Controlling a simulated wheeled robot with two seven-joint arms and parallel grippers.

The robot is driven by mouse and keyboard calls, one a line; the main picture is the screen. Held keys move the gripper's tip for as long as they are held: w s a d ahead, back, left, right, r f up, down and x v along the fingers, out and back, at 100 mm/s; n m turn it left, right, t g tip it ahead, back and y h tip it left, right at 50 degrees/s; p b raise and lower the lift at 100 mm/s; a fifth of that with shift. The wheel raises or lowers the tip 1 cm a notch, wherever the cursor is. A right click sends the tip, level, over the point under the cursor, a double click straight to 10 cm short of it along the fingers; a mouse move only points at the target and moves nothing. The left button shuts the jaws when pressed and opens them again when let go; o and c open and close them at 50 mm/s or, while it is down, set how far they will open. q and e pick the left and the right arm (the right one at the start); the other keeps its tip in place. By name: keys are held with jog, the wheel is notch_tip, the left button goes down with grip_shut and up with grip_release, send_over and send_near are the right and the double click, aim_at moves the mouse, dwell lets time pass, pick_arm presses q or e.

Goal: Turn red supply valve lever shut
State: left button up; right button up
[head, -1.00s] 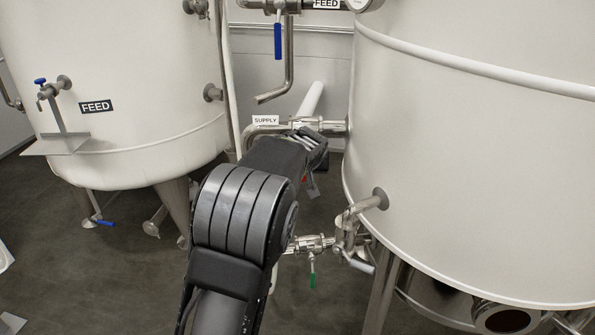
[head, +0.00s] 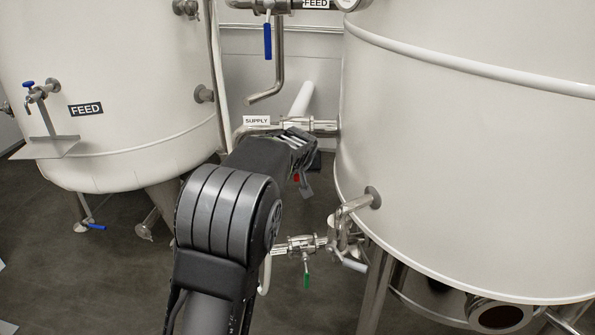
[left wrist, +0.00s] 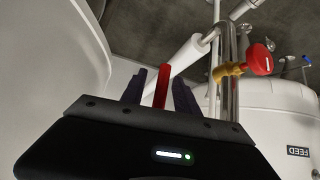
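The red supply valve lever (left wrist: 162,88) stands between the two dark fingers of my left gripper (left wrist: 159,90) in the left wrist view. The fingers are apart. A gap shows between the lever and the left finger; the right finger is close to it, and I cannot tell whether they touch. In the head view my left gripper (head: 300,158) is at the pipe under the SUPPLY label (head: 256,120). It hides most of the valve there; only a small red bit (head: 296,177) shows below it. My right gripper is in neither view.
A large white tank (head: 450,170) stands close on the right, another (head: 130,60) on the left. A green-handled valve (head: 307,281) sits below my left gripper. A blue lever (head: 267,42) hangs above. A round red knob (left wrist: 259,60) shows beside the pipe in the left wrist view.

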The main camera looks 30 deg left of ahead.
pick_arm(q)
jog(key=shift+r, duration=0.1)
jog(key=p+v, duration=0.1)
jog(key=v, duration=0.6)
jog(key=shift+s+d+r, duration=0.15)
jog(key=shift+s+d, duration=0.05)
jog(key=shift+s, duration=0.1)
dwell(0.3)
